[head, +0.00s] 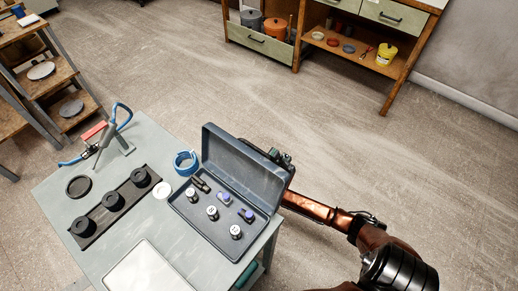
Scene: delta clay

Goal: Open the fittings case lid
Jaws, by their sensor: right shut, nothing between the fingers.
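The fittings case (183,212) is a dark blue-grey box at the right corner of the table. Its lid (240,165) stands open, raised from the tray and leaning back towards the far right. Several small fittings with white, grey and purple tops sit in the tray. My right arm reaches in from the lower right, behind the lid. My right gripper (280,157) is at the lid's upper right edge, partly hidden by the lid. It is shut and holds nothing; whether it touches the lid is hard to tell. My left gripper is not in view.
The grey-green table (50,188) also holds a black rack (122,190) with three round holders, a blue tape roll (186,162), a stand with a blue hose (123,118), and a white-topped panel (146,272). Shelves stand at the far left and back. The floor right of the table is clear.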

